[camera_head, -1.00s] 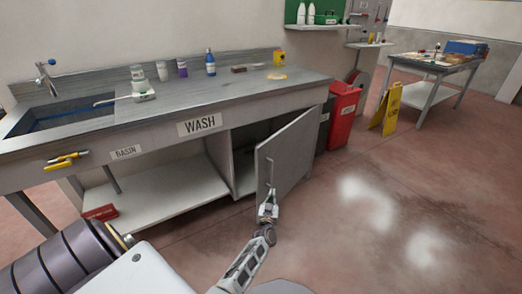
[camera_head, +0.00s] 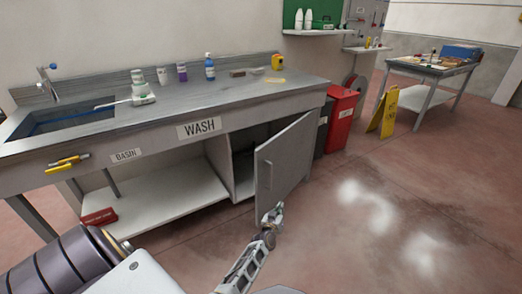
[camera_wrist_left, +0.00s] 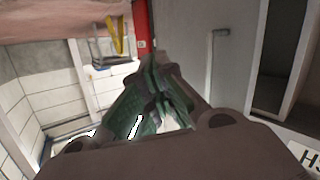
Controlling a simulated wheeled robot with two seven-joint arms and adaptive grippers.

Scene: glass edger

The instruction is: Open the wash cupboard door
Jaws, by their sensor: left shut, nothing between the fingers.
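The wash cupboard door (camera_head: 288,155) is a grey panel standing ajar below the WASH sign (camera_head: 199,128). It swings out from the front, with a dark gap at its left into the cupboard (camera_head: 243,165). Its thin upright handle (camera_head: 267,175) is near the free edge. In the left wrist view the door (camera_wrist_left: 195,75) and handle (camera_wrist_left: 213,65) show beyond the fingers. My left gripper (camera_head: 278,209) is shut and empty, low in front of the door and below the handle. Its fingertips (camera_wrist_left: 155,65) are apart from the handle. My right gripper is in neither view.
The counter (camera_head: 115,95) holds bottles, cups and a sink basin. An open shelf (camera_head: 165,205) with a red box (camera_head: 99,217) is left of the cupboard. A red bin (camera_head: 341,118) and yellow floor sign (camera_head: 384,112) stand right of the door. The floor in front is clear.

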